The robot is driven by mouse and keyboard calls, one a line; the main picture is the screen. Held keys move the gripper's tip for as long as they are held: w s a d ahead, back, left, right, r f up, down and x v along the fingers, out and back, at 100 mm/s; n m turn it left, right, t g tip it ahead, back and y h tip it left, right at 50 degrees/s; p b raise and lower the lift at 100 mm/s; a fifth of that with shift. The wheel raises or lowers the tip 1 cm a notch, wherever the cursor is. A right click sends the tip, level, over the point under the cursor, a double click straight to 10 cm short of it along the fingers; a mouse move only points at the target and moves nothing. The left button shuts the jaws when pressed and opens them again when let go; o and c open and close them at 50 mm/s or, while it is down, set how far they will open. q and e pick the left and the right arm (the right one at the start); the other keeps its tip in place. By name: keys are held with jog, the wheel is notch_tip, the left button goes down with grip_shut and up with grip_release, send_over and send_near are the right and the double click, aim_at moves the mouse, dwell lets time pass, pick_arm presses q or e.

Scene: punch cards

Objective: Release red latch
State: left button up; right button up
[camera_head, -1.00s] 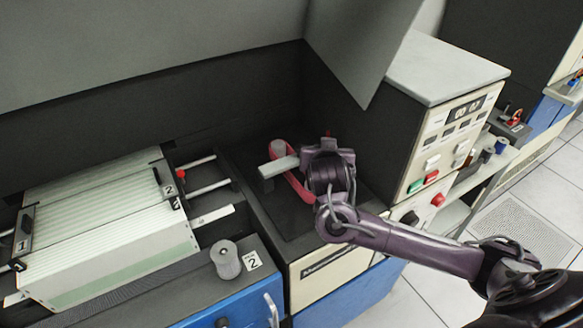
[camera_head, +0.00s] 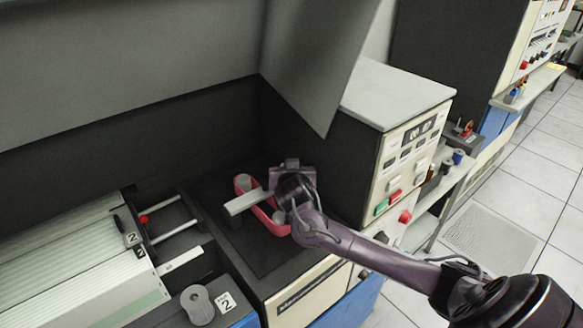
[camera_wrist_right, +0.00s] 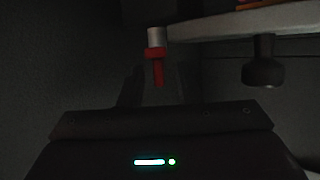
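The red latch (camera_head: 264,217) is a pinkish-red loop-shaped arm in the dark recess of the machine. Its far end surrounds a short grey post (camera_head: 243,182), and a pale bar (camera_head: 246,201) crosses over it. In the right wrist view the red latch (camera_wrist_right: 157,66) shows as a narrow red piece under a grey tip. My right gripper (camera_head: 290,182) is over the right end of the latch and bar. Its fingers are hidden in the head view. In the wrist view they are faint dark shapes that look apart, with the red piece beyond. My left gripper is not in view.
A control box (camera_head: 395,100) with buttons stands right of the recess, and a slanted grey panel (camera_head: 318,65) hangs above. The card tray (camera_head: 85,270) and a grey knob (camera_head: 197,303) are at left. A dark knob (camera_wrist_right: 264,68) shows in the wrist view.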

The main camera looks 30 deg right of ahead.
jog(key=shift+c, duration=1.3)
grip_shut()
jog(key=shift+s+n+t+y, duration=0.1)
jog(key=shift+n+t+y, duration=0.25)
jog(key=shift+y, duration=0.25)
jog(key=n+y+p, duration=0.1)
jog(key=n+t+p, duration=0.1)
jog(key=shift+d+r+y+p, duration=0.25)
jog(key=shift+r+y+p, duration=0.1)
jog(key=shift+y, duration=0.05)
jog(key=shift+d+n+y+p, duration=0.1)
jog(key=shift+n+y+p, duration=0.55)
jog(key=shift+p, duration=0.1)
jog(key=shift+f+y, duration=0.15)
jog(key=shift+y, duration=0.1)
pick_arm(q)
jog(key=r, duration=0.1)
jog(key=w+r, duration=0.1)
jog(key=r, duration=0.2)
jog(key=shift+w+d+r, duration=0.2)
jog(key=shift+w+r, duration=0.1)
